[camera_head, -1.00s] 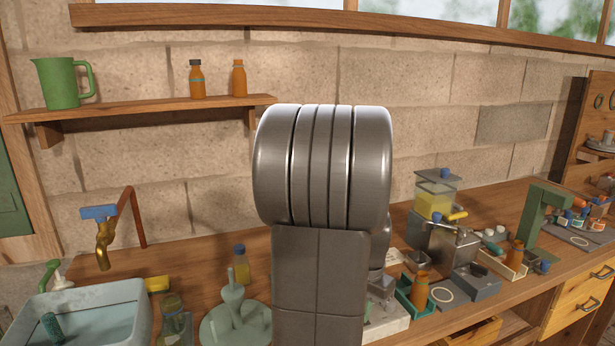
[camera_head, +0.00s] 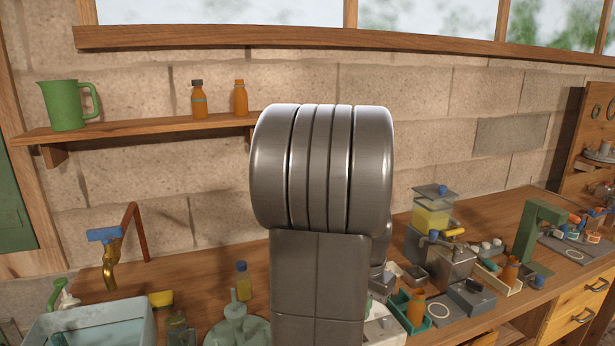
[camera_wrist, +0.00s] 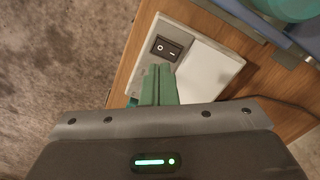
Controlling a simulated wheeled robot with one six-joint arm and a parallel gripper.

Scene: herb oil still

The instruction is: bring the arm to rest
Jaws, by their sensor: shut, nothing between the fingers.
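My arm fills the middle of the head view, and its grey links hide part of the bench behind it. My gripper (camera_wrist: 159,86) shows in the wrist view as two green fingers lying together, shut and empty. Beyond the fingertips in that view is a pale box with a black rocker switch (camera_wrist: 165,48), at the edge of the wooden bench (camera_wrist: 128,78). I cannot tell the gap between the fingertips and the box. The gripper itself is hidden in the head view.
A basin (camera_head: 95,328) and a tap (camera_head: 108,260) are at the left. A shelf (camera_head: 150,127) holds a green jug (camera_head: 67,105) and two orange bottles. Right of my arm stand a tank with yellow liquid (camera_head: 432,215) and a green stand (camera_head: 535,235). Grey floor (camera_wrist: 60,60) lies beside the bench.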

